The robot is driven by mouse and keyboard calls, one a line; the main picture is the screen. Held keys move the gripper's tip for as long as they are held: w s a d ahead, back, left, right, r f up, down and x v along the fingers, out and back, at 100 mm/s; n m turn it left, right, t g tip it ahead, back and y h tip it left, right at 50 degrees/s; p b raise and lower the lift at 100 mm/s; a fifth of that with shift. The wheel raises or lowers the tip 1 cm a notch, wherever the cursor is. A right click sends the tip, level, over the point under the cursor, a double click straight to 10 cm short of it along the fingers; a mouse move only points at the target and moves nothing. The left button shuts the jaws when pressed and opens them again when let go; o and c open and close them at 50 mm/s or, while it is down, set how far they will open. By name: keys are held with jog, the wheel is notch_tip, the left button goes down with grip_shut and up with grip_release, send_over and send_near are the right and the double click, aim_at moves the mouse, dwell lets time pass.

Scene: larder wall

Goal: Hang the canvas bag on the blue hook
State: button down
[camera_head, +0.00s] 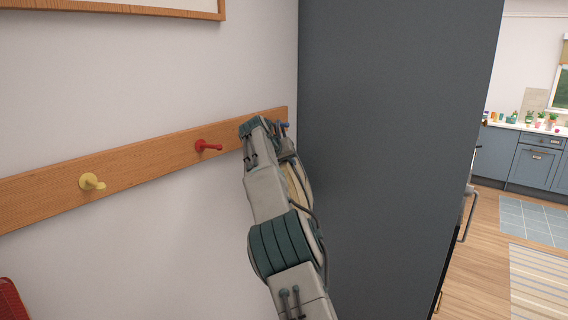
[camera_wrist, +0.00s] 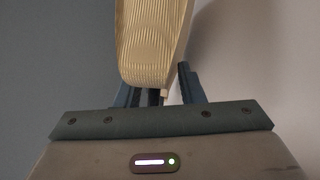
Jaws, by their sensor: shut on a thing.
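The canvas bag (camera_wrist: 150,42) is cream and ribbed. In the wrist view it fills the top middle, between the dark fingers of my gripper (camera_wrist: 158,92), which is shut on it. In the head view only a tan sliver of the bag (camera_head: 293,187) shows beside my arm; the rest is hidden behind it. The blue hook (camera_head: 286,125) is at the right end of the wooden rail, partly covered by my arm's end. My gripper is close to that hook. I cannot tell whether the bag touches the hook.
A red hook (camera_head: 208,146) and a yellow hook (camera_head: 92,182) stick out of the wooden rail (camera_head: 140,163), left of my arm. A tall grey-blue cabinet (camera_head: 390,130) stands close on the right. A red object (camera_head: 10,300) is at the lower left.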

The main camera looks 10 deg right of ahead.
jog(key=shift+f, duration=0.25)
jog(key=c, duration=0.9)
grip_release()
jog(key=shift+w, duration=0.1)
